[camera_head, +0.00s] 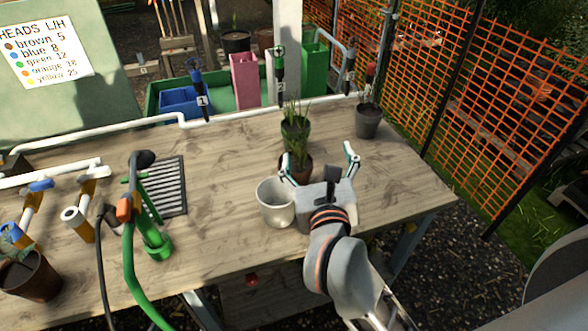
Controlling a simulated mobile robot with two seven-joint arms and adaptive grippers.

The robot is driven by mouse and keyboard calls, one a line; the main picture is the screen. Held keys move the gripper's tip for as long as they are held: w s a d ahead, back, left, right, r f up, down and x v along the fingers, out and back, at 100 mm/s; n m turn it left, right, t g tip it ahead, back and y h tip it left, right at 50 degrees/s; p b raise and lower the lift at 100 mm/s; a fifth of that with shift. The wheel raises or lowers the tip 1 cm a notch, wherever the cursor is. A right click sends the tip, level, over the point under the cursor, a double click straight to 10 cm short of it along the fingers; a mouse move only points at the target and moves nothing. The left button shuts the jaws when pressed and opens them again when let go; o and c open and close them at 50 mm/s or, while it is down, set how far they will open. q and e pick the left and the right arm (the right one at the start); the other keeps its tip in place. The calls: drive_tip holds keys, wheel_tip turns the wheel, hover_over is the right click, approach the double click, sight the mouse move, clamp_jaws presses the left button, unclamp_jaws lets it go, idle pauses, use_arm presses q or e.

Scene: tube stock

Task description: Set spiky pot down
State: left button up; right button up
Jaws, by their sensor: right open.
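My right gripper (319,164) is open over the wooden bench, its two fingers spread and pointing away from me. A small brown pot (297,172) with thin spiky leaves stands on the bench just by the left finger, partly hidden by it. I cannot tell whether the finger touches it. A dark green pot (295,135) with taller spiky leaves stands upright right behind the brown one. I cannot tell which of the two the task calls the spiky pot. My left gripper is not in view.
An empty whitish pot (275,208) stands close left of my right gripper. A slatted drain (163,188), a green hose (129,262) and a brown pot (35,280) are at left. The bench's right part is clear.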

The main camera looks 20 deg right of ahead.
sight(296, 163)
drive_tip(key=a+f+g, duration=0.1)
drive_tip(key=a+f+y, duration=0.1)
drive_tip(key=f, duration=0.1)
drive_tip(key=a+f+m+g, duration=0.1)
drive_tip(key=f, duration=0.1)
drive_tip(key=shift+w+a+f+g+y, duration=0.15)
drive_tip(key=shift+a+f+g+y, duration=0.15)
drive_tip(key=shift+y, duration=0.1)
drive_tip(key=shift+x, duration=3.55)
drive_tip(key=shift+d+r, duration=0.1)
drive_tip(key=shift+d, duration=0.05)
drive_tip(key=c, duration=1.4)
